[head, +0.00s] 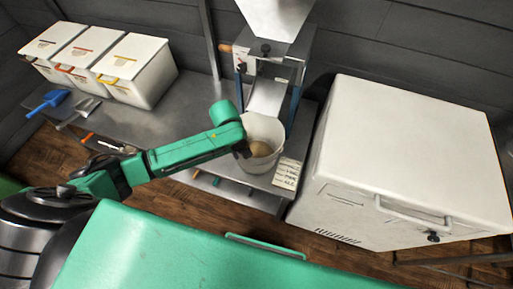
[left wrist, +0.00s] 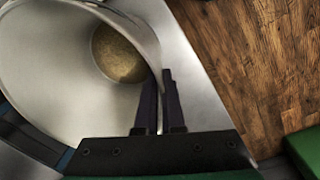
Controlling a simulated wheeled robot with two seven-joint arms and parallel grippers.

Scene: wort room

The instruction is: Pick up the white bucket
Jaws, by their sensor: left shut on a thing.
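The white bucket (head: 266,132) stands upright under the chute of the mill on the steel bench, with some tan grain-like material in its bottom. My left gripper (head: 243,150) is at the bucket's left side, shut on its wall near the rim. In the left wrist view the bucket (left wrist: 50,90) fills the left side, and the two dark fingers of my left gripper (left wrist: 160,100) pinch its wall, one on each side. The fingertips are partly hidden in the head view. My right gripper is not in view.
The mill (head: 268,75) with its hopper stands behind the bucket. A label card (head: 287,173) lies right of it. A large white chest (head: 400,150) stands at the right. White bins (head: 138,70), a blue scoop (head: 47,102) and a metal scoop (head: 80,112) are at the left.

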